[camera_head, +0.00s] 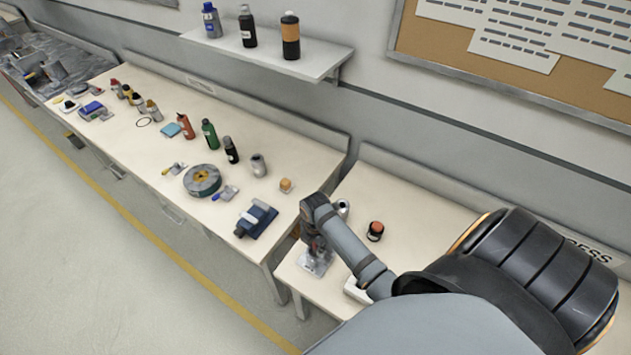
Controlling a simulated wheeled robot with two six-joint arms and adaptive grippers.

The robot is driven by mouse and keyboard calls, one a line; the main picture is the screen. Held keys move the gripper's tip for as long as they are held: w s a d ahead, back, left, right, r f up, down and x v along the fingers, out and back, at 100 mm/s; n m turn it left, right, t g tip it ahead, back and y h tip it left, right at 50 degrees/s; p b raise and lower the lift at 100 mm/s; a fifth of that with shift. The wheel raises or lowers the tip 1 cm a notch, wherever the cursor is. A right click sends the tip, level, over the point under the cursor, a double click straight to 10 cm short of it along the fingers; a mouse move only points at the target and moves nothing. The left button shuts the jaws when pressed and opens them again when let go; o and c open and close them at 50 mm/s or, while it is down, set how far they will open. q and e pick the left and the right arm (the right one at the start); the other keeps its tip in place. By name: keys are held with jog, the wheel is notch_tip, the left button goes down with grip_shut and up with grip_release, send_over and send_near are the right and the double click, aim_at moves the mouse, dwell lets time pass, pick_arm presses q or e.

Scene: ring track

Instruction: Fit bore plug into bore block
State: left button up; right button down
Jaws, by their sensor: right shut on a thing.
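My right gripper (314,246) points down over the near left part of the right-hand table. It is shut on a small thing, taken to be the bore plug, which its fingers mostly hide. A grey metallic block (318,266), which looks like the bore block, sits on the table right under the gripper. At this size I cannot tell whether the held thing touches the block or is inside its bore. My left gripper is not in view.
An orange and black round container (376,231) and a silver cylinder (342,207) stand behind my right arm. A pale object (355,291) is partly hidden by the arm. The left table (150,160) holds bottles, tools and a tape reel (202,181).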

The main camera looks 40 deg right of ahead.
jog(key=shift+f+b, duration=0.6)
jog(key=shift+f, duration=0.5)
jog(key=c, duration=1.1)
grip_release()
notch_tip(320, 180, up, 12)
jog(key=shift+f, duration=0.1)
